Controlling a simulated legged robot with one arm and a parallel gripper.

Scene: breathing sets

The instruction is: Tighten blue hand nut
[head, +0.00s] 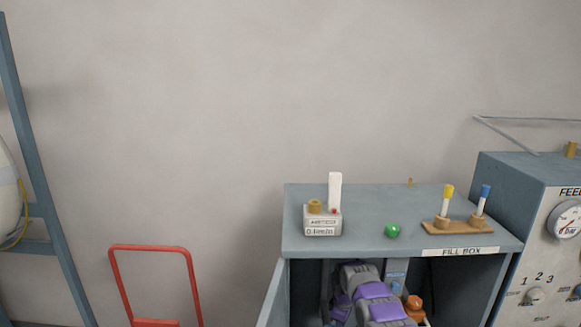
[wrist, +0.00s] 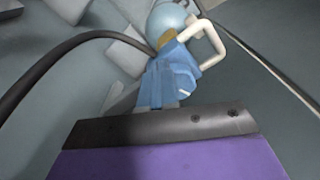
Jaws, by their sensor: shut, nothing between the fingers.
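My gripper (wrist: 165,125) shows as a purple body with a dark front edge across the bottom of the wrist view. It is shut and empty, just short of the blue piece; its edge overlaps the piece's lower end, and I cannot tell whether they touch. In the head view my purple and grey arm (head: 378,292) reaches into the fill box (head: 300,240); the nut cannot be made out clearly there.
A dark hose (wrist: 60,55) curves in from the left in the wrist view. An orange knob (head: 413,302) is beside my arm inside the box. A meter (head: 322,222), green ball (head: 392,230) and wooden holder (head: 457,226) sit on top. A gauge panel (head: 540,220) stands right.

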